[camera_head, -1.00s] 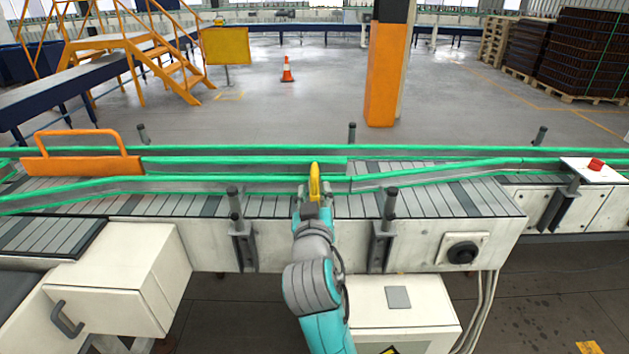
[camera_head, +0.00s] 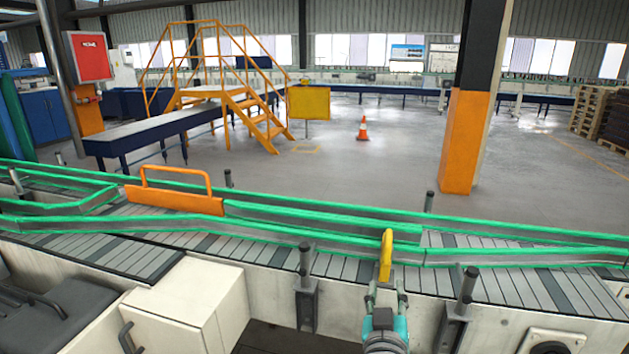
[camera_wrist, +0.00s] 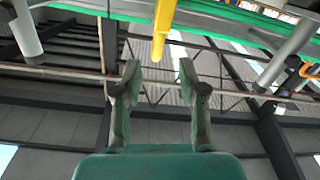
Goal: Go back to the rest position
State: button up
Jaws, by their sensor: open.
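My gripper (camera_head: 386,298) is at the lower middle of the head view, at the near side of the conveyor (camera_head: 345,267). In the wrist view my gripper (camera_wrist: 158,85) has its two fingers apart with nothing between them. A yellow curved piece (camera_head: 387,254) stands at the conveyor's near rail, just beyond the fingertips in the head view. In the wrist view the yellow piece (camera_wrist: 164,18) is above the fingers and apart from them. No amber bottle is seen in these frames.
Green-edged rails (camera_head: 300,223) run along the conveyor, with an orange handled plate (camera_head: 175,203) at left. Dark posts (camera_head: 305,262) stand along the near edge. A white cabinet (camera_head: 190,310) is at lower left. Beyond are an orange pillar (camera_head: 465,145), yellow stairs (camera_head: 255,120) and open floor.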

jog(key=s+f+n+g+y, duration=0.1)
jog(key=s+f+n+y, duration=0.25)
jog(key=s+f, duration=1.65)
jog(key=s+d+m+g+y, duration=0.1)
jog(key=s+d+m, duration=0.1)
jog(key=s, duration=2.4)
jog(key=shift+s+r+m, duration=0.2)
jog(key=shift+r+m, duration=0.25)
jog(key=shift+y, duration=0.25)
